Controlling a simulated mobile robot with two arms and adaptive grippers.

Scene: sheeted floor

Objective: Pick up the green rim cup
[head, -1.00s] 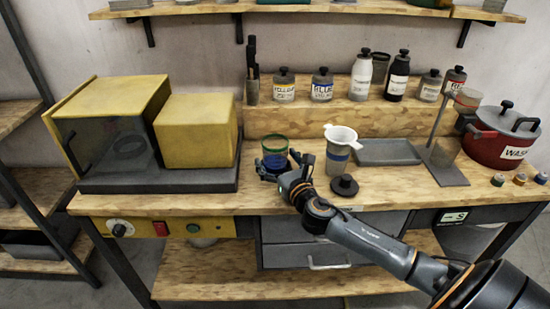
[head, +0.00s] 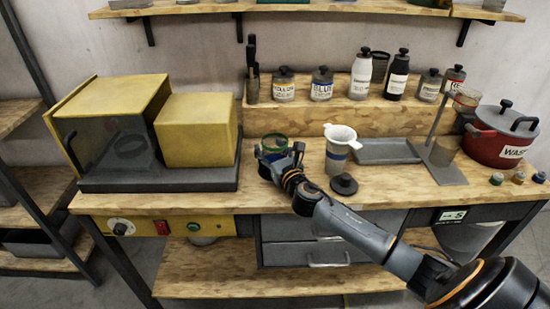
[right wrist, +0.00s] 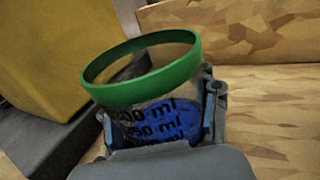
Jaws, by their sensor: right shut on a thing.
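The green rim cup (head: 274,142) is a clear cup with a green rim and a blue patch low inside. It is on the wooden workbench (head: 400,198), just right of the yellow machine; I cannot tell whether it touches the bench. My right gripper (head: 273,157) is shut on the cup from the front, hiding its lower part. In the right wrist view the cup (right wrist: 142,65) shows dark "ml" markings, with a finger of the right gripper (right wrist: 160,120) on either side. The cup looks tilted in that view. My left gripper is not in view.
The yellow machine (head: 195,135) on its dark base is close on the left. A white funnel on a container (head: 338,152), a black lid (head: 344,184) and a grey tray (head: 387,152) are to the right. Bottles stand on the ledge behind.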

